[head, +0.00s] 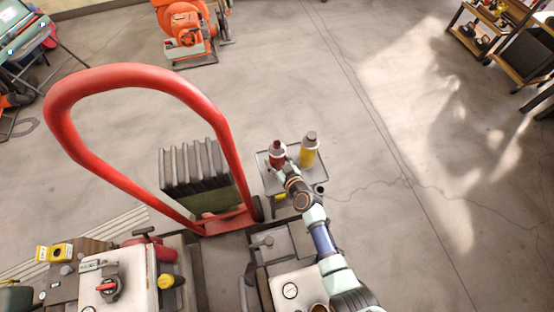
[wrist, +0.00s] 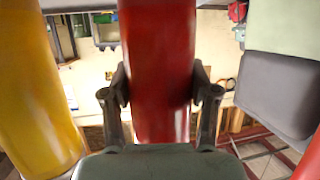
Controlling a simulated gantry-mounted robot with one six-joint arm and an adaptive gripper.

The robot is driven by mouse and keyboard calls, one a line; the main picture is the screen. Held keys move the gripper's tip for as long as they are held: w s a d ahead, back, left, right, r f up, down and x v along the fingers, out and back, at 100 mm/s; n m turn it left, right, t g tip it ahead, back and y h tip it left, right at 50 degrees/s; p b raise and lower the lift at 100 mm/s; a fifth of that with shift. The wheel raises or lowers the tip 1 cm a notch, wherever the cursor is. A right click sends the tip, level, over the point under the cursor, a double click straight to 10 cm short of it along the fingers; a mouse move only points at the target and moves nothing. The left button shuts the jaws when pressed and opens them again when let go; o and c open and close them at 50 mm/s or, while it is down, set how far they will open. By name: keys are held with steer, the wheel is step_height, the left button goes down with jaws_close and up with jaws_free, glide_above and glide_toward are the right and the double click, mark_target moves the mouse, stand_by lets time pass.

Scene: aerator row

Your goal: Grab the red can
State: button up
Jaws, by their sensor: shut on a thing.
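The red can (head: 277,152) stands upright on a small grey tray stand (head: 309,179) in the head view. In the wrist view the red can (wrist: 158,70) fills the middle, between the two fingers of my gripper (wrist: 160,95). The fingers are shut on its sides. In the head view my gripper (head: 288,170) meets the can from the front, and the fingertips are too small to make out. A yellow can (head: 308,155) stands just right of the red can, and it also shows at the left of the wrist view (wrist: 35,90).
A red hand truck (head: 140,75) with a tall looped handle stands left of the stand, carrying a ribbed grey-green case (head: 195,170). An orange machine (head: 185,25) stands at the back. Shelving (head: 490,30) is at the far right. The floor right of the stand is clear.

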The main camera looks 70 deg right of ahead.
step_height(320, 180, up, 19)
steer(key=p, duration=1.3)
steer(key=shift+r, duration=0.2)
